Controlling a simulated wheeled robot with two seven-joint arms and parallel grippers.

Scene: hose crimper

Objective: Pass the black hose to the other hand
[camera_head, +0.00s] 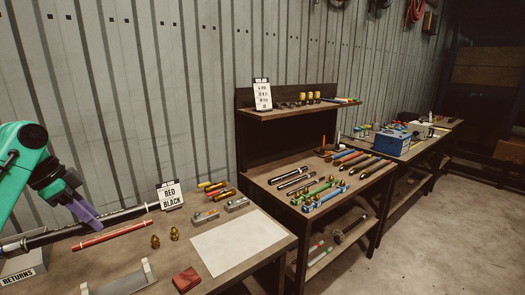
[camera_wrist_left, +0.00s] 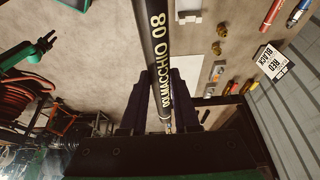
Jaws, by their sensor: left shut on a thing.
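The black hose (camera_wrist_left: 156,45), with yellow lettering, runs between the two dark fingers of my left gripper (camera_wrist_left: 160,80) in the left wrist view. In the head view, my left gripper (camera_head: 87,215) reaches down from the left and is shut on the hose. The hose (camera_head: 122,214) extends to both sides of it, above the workbench, with its right end near the "RED BLACK" sign.
A red hose (camera_head: 110,236) lies on the near bench, with brass fittings (camera_head: 155,241), a white sheet (camera_head: 243,243), a red block (camera_head: 186,280) and the RED BLACK sign (camera_head: 170,195) around it. Another bench (camera_head: 262,178) holds several hoses.

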